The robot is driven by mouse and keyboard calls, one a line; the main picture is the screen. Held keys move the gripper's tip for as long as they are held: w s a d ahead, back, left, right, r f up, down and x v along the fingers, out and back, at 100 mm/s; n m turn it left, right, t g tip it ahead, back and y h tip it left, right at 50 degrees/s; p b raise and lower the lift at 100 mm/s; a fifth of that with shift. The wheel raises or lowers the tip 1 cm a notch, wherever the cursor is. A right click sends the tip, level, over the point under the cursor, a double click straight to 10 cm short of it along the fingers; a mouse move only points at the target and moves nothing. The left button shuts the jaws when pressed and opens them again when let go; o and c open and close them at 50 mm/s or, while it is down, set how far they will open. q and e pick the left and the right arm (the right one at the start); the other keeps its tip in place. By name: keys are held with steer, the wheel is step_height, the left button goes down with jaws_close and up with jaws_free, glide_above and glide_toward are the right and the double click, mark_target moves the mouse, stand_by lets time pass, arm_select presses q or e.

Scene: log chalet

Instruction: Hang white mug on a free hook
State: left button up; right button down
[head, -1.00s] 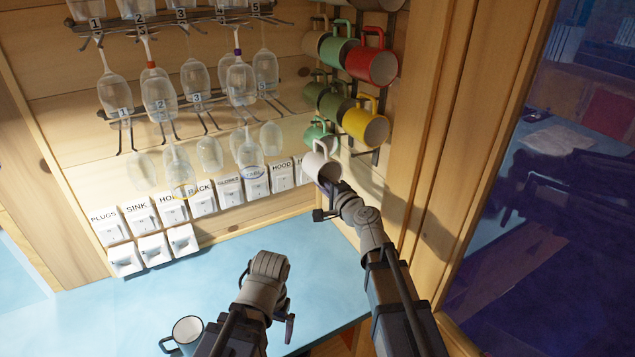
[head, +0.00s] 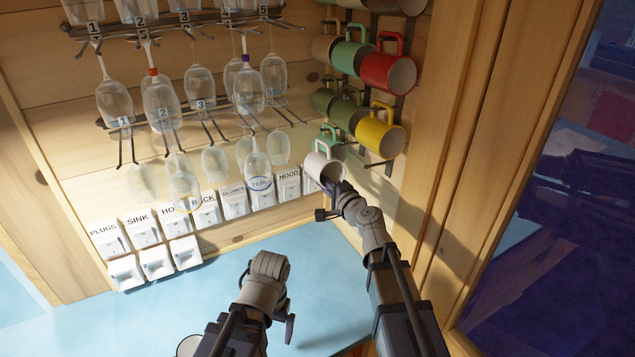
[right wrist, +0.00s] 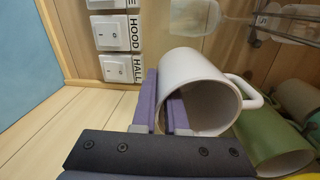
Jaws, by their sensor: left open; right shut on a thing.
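The white mug (head: 314,166) is at the lower end of the mug rack in the head view, below and partly in front of a teal mug (head: 331,140). My right gripper (head: 332,186) is shut on its rim wall. The right wrist view shows the white mug (right wrist: 190,72) with its mouth towards the camera, one purple finger inside and one outside, and its handle on the right. A bare dark hook (head: 379,164) shows below the yellow mug (head: 381,134).
Red (head: 390,72), green and other mugs fill the upper rack. Wine glasses (head: 185,187) hang on racks at left, above labelled switches (head: 145,230). A cup (head: 187,346) is cut off at the bottom edge. The blue counter (head: 225,265) is mostly clear.

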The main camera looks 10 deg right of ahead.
steer(key=w+d, duration=0.3)
steer(key=d, duration=0.4)
steer(key=shift+d+f+b, duration=0.2)
steer(key=shift+f+b, duration=0.25)
stand_by(0.7)
stand_by(0.7)
steer(key=c, duration=0.9)
jaws_free()
steer(key=shift+p+v, duration=0.35)
steer(key=shift+v, duration=3.15)
stand_by(0.7)
